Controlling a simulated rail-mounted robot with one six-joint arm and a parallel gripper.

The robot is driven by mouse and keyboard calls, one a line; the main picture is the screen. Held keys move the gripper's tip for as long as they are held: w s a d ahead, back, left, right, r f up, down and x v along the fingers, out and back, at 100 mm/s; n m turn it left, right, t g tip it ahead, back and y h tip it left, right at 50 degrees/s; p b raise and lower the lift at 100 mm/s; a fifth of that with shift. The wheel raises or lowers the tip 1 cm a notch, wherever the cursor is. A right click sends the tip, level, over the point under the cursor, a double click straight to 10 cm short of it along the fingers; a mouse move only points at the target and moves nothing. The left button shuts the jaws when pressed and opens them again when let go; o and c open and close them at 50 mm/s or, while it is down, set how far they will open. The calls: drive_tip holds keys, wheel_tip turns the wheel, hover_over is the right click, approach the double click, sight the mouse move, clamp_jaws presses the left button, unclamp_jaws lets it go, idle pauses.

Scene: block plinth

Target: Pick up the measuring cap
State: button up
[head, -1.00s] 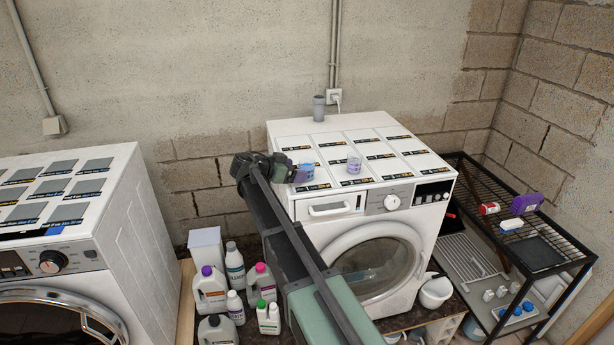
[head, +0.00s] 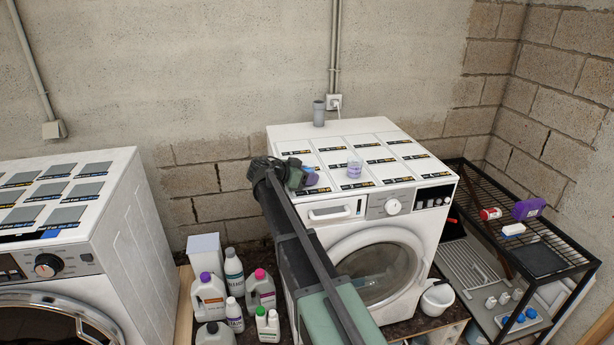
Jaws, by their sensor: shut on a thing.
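A small blue measuring cap (head: 311,179) is at the front left of the white washing machine's top (head: 340,128). My gripper (head: 303,177) reaches in from the left and is shut on the blue cap. The dark jaws hide its left part, and I cannot tell whether it touches the machine's top. A clear and purple cup (head: 354,170) stands upright on the top, to the right of my gripper and apart from it.
A grey pipe end (head: 318,117) stands at the machine's back edge. A black wire rack (head: 487,190) at right holds a purple bottle (head: 529,208). The labelled top is otherwise clear.

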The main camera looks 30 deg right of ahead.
drive_tip(key=shift+r, duration=0.15)
wheel_tip(320, 180, up, 10)
drive_tip(key=p, duration=1)
drive_tip(key=shift+d+f, duration=0.1)
drive_tip(key=shift+f, duration=0.1)
